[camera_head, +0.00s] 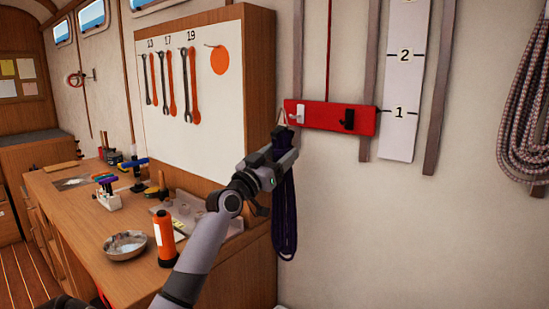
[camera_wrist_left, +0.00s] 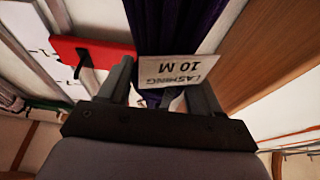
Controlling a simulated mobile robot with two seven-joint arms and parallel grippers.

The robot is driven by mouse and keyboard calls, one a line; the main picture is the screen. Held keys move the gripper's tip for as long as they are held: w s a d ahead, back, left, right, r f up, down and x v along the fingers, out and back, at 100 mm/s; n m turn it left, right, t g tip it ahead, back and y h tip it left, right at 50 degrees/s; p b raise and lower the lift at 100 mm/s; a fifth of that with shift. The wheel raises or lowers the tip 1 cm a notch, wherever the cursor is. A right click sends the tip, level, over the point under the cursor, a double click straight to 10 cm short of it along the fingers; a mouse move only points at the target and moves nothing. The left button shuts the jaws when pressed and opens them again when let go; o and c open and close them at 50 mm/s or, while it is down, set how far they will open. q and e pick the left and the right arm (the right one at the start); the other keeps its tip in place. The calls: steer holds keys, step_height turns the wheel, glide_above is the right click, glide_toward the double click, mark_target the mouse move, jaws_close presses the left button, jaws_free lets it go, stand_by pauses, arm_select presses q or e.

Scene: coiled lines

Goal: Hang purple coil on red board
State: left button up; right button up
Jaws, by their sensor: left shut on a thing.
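The purple coil (camera_head: 286,215) hangs down in a long dark loop from my left gripper (camera_head: 279,142). My left gripper is shut on the coil's upper part, just below and near the left end of the red board (camera_head: 322,118). In the left wrist view the purple coil (camera_wrist_left: 180,22) runs between the fingers, with a white tag reading "LASHING 10 M" (camera_wrist_left: 178,71). The red board (camera_wrist_left: 100,52) shows to its left there. My right gripper is not in view.
A wooden cabinet with a tool panel (camera_head: 190,120) stands close to the left of the coil. The workbench (camera_head: 100,235) holds an orange bottle (camera_head: 163,235) and a metal bowl (camera_head: 125,244). Another coil (camera_head: 525,110) hangs at far right. The wall below the board is clear.

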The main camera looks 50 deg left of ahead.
arm_select(q)
steer(key=shift+w+a+b, duration=0.25)
steer(key=shift+w, duration=0.7)
steer(key=shift+w+a+b, duration=0.25)
steer(key=shift+w, duration=0.65)
steer(key=shift+w+a+f+b, duration=0.15)
steer(key=shift+w+f+b, duration=0.5)
steer(key=shift+b, duration=0.35)
steer(key=o, duration=1.7)
steer(key=shift+b+v, duration=0.6)
steer(key=shift+v, duration=3)
